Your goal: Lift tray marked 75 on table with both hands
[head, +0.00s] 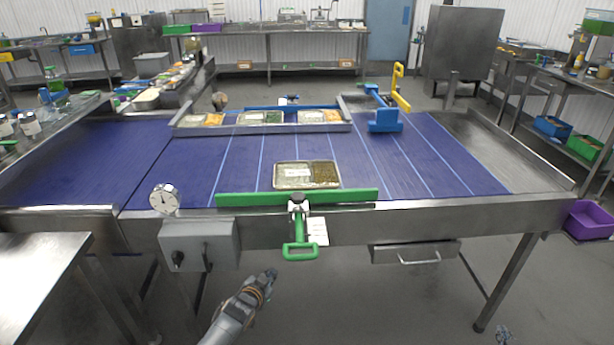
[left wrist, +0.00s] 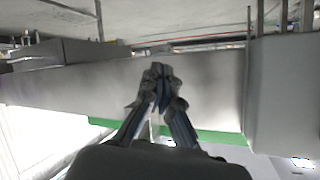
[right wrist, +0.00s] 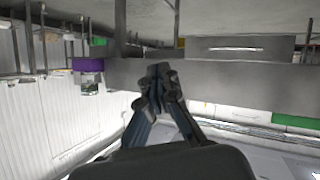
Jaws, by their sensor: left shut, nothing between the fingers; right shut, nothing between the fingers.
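A shallow metal tray (head: 278,186) with two compartments sits on the blue belt table (head: 225,158), just behind a green bar (head: 235,199). It has a white label, too small to read, and a dark filling on the right side. My left gripper (head: 270,274) is shut and empty, below the table's front edge and apart from the tray; its closed fingers show in the left wrist view (left wrist: 161,72). Neither wrist view shows the tray.
A row of similar filled trays (head: 263,118) stands farther back on a metal ledge. A green handle (head: 300,252), a dial (head: 164,199), a grey control box (head: 200,246) and a drawer (head: 414,251) are at the table's front. The belt beside the tray is clear.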

